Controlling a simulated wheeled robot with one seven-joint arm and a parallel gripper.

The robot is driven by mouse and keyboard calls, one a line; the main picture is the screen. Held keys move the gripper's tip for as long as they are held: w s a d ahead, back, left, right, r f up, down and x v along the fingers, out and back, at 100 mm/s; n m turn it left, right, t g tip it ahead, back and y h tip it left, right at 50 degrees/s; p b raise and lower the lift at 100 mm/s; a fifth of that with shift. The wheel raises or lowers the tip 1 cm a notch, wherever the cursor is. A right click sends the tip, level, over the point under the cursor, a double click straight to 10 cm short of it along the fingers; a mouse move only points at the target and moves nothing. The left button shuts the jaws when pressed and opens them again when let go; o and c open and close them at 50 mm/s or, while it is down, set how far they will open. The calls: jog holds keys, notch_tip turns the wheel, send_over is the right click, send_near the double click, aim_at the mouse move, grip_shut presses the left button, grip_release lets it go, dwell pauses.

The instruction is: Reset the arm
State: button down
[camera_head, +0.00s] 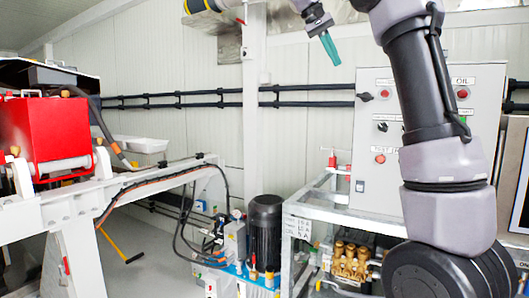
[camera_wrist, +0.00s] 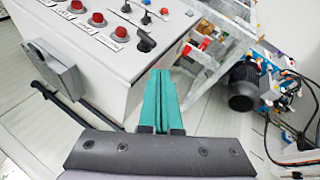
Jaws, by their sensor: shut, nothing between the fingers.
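My gripper (camera_head: 330,48) is at the top middle of the head view, with its green fingers pointing down. In the wrist view the green fingers (camera_wrist: 159,92) lie together, shut, with nothing held between them. My arm rises on the right of the head view and bends over at the top. The gripper hangs in the air, apart from the grey control cabinet (camera_head: 440,85), which stands behind the arm. In the wrist view the cabinet (camera_wrist: 85,60) fills the upper left, with red buttons and switches on its panel.
A black motor (camera_head: 265,232) with hoses stands low in the middle, and also shows in the wrist view (camera_wrist: 243,88). A metal frame (camera_head: 318,215) with brass valves stands beside it. A red machine (camera_head: 45,135) is on the left. Black pipes (camera_head: 180,99) run along the wall.

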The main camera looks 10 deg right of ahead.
jog(key=s+f+n+t+y, duration=0.2)
jog(key=s+f+y, duration=0.2)
jog(key=s+f, duration=0.65)
jog(key=s+a+f+m+t+y, duration=0.2)
jog(key=s+a+f+t+y, duration=0.2)
jog(key=s+f, duration=0.9)
jog(key=a, duration=0.2)
jog(key=shift+s+a, duration=0.4)
jog(key=shift+f, duration=0.1)
